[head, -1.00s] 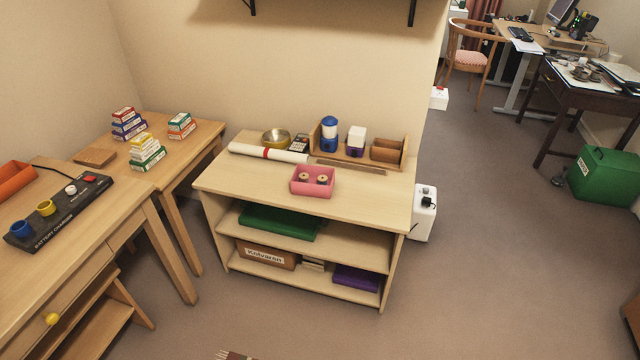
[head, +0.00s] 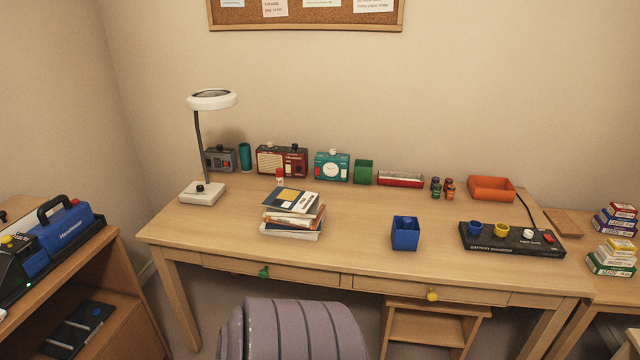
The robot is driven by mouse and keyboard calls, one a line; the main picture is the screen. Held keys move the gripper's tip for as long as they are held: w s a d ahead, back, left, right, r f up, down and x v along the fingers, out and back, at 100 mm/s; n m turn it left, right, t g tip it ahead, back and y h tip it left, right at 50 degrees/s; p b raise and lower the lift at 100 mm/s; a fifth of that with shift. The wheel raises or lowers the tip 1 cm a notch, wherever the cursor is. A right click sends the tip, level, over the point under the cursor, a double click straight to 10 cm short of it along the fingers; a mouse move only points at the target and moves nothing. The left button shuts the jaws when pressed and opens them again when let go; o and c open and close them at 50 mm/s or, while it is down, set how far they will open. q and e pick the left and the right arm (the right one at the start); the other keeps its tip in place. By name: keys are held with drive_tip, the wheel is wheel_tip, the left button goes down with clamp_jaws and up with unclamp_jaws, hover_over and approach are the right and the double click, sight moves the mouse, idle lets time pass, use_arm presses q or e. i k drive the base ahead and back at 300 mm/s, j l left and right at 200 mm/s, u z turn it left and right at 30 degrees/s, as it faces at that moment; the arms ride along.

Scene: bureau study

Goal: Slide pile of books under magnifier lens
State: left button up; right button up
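A pile of several books (head: 291,224) lies on the wooden desk (head: 350,235), left of the desk's middle, slightly unevenly stacked. The magnifier lamp stands at the desk's left end: its round white lens head (head: 212,99) is held high on a thin dark stem above a white square base (head: 203,193). The pile is to the right of the base and nearer the front edge, apart from it. Neither of my grippers is in view.
A purple-grey chair back (head: 292,328) stands before the desk's front. A blue cup (head: 405,233) and a black battery charger (head: 511,241) sit to the right. Radios (head: 282,161) line the back. The desk between pile and lamp base looks clear.

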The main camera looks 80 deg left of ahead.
sight(289, 210)
drive_tip(key=u, duration=2.7)
